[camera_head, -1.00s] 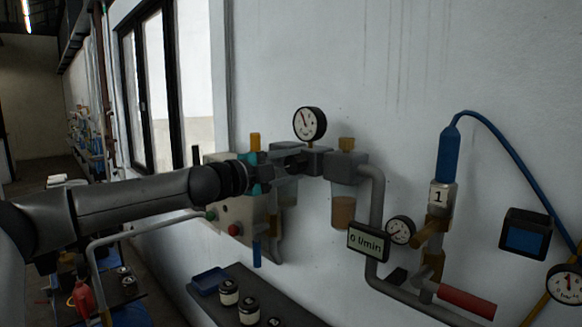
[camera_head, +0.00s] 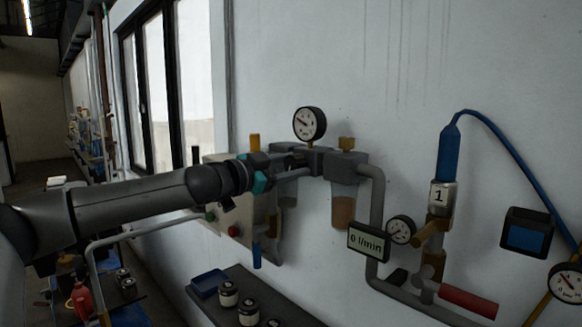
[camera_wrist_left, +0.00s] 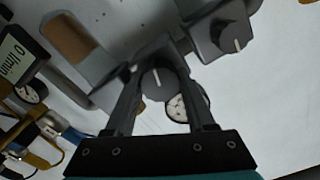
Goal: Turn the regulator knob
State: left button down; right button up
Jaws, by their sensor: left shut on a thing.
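The regulator knob (camera_wrist_left: 157,82) is a dark round knob with a pale mark, in the middle of the wrist view. My left gripper (camera_wrist_left: 158,92) has one finger on each side of it and is shut on it. In the head view my left gripper (camera_head: 298,171) reaches the grey regulator block from the left, and it hides the knob there. A round white gauge (camera_head: 309,124) stands on top of the block, and a gauge face also shows behind the right finger in the wrist view (camera_wrist_left: 178,108). My right gripper is not in view.
A second dark knob (camera_wrist_left: 233,38) sits close by at upper right in the wrist view. A grey pipe (camera_head: 375,225), a flow display (camera_head: 369,242) reading 0 l/min and a red-handled valve (camera_head: 467,301) are to the right. Jars (camera_head: 228,293) stand on a shelf below.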

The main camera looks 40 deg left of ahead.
aim_at(290, 167)
pick_arm(q)
jog(key=shift+n, duration=0.6)
jog(key=shift+c, duration=1.3)
grip_release()
jog(key=shift+s+f+b, duration=0.1)
jog(key=shift+s+b, duration=0.25)
jog(key=shift+b, duration=0.45)
jog(key=s+b, duration=0.5)
jog(key=shift+a, duration=0.25)
jog(key=s+b, duration=0.2)
jog(key=s, duration=0.7)
jog(key=shift+s+a, duration=0.25)
jog(key=shift+a, duration=0.15)
